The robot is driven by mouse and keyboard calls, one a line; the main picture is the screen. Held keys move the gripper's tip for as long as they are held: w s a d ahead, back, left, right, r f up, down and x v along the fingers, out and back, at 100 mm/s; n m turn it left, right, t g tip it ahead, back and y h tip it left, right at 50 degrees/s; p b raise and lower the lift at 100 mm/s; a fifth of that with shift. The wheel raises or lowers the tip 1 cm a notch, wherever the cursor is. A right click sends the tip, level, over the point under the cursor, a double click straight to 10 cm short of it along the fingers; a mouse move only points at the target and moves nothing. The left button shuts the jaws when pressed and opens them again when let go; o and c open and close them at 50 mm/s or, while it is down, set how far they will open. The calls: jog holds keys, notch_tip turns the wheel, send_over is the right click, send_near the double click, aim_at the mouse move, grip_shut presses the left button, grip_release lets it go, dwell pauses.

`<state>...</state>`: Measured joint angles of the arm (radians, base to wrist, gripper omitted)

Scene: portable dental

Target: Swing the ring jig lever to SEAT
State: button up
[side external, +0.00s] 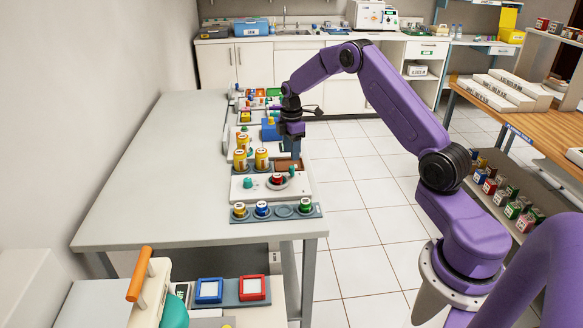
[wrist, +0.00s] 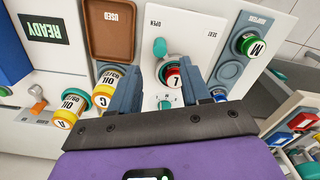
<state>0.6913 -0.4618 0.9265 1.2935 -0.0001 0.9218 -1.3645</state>
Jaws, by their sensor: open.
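The ring jig is a white panel (wrist: 205,52) with a grey round dish; a red-capped can marked L (wrist: 172,75) sits in it. Its lever has a teal knob (wrist: 160,48), which lies near the printed OPEN; SEAT is printed to the right. A second teal knob (wrist: 165,104) is lower on the panel by small markings. My gripper (wrist: 161,72) is open, its blue-grey fingers on either side of the L can's area, with nothing seen between them touching a finger. In the side view my gripper (side external: 293,150) hangs above the back edge of the jig panel (side external: 240,188).
Yellow cans (wrist: 103,90) stand left of the fingers, near a brown USED tray (wrist: 112,30). A grey rack (wrist: 226,72) with a green-capped can (wrist: 249,44) is at right. The left of the grey table (side external: 150,180) is clear.

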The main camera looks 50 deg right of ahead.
aim_at(292, 167)
notch_tip(292, 167, down, 7)
jog(key=shift+f, duration=0.15)
dwell(0.4)
grip_shut()
